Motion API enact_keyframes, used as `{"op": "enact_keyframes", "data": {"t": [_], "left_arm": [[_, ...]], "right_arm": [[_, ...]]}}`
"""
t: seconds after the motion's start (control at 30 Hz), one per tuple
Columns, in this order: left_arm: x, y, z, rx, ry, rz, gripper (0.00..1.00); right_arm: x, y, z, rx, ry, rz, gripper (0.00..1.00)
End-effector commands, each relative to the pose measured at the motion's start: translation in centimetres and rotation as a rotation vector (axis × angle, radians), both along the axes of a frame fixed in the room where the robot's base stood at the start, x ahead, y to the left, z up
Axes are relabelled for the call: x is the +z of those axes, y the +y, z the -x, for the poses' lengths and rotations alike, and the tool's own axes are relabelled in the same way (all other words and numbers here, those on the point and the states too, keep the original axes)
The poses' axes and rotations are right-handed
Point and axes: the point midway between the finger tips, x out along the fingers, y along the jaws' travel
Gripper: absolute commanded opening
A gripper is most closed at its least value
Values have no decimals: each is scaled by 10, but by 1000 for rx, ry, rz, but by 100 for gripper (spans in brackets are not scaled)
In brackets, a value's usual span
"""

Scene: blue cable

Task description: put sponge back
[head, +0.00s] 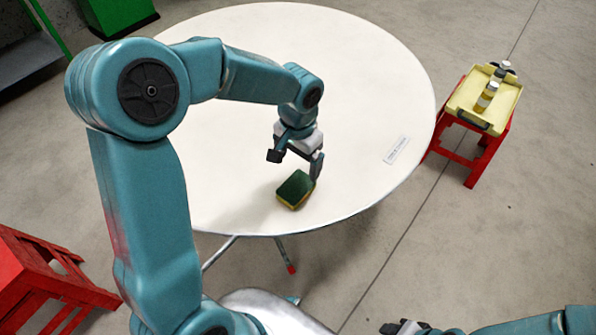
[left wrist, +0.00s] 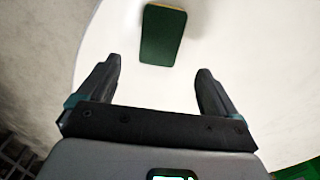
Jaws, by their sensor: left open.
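A green and yellow sponge (head: 295,189) lies on the round white table (head: 350,100) close to its front edge, green side up. It also shows in the left wrist view (left wrist: 162,35), ahead of the fingertips and roughly between their lines. My left gripper (head: 295,167) is open and empty just above and behind the sponge; in the left wrist view its two fingers (left wrist: 158,75) are spread apart with bare table between them. My right gripper (head: 405,327) shows only in part at the bottom edge, and its jaws cannot be made out.
A white label (head: 397,150) lies on the table's right side. A yellow tray (head: 463,101) with small bottles (head: 487,95) stands on a red stool (head: 460,156) at the right. Another red stool (head: 40,275) is at lower left. Most of the tabletop is clear.

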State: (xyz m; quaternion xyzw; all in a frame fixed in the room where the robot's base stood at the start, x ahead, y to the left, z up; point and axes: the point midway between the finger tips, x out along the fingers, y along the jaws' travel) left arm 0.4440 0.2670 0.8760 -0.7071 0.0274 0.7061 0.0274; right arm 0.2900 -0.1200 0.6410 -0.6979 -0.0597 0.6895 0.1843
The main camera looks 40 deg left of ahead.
Motion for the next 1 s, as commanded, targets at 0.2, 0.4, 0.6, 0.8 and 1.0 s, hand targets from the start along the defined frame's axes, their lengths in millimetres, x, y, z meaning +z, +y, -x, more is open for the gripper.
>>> {"op": "enact_keyframes", "data": {"t": [0.2,0.4,0.6,0.8,1.0], "left_arm": [[25,0,0,-1,-1,0,93],[28,0,0,-1,1,0,93],[27,0,0,-1,1,0,93],[27,0,0,-1,1,0,93],[27,0,2,-1,1,0,93]], "right_arm": [[2,0,0,0,0,0,43],[2,0,0,0,0,0,43],[2,0,0,0,0,0,43],[2,0,0,0,0,0,43],[2,0,0,0,0,0,43]]}}
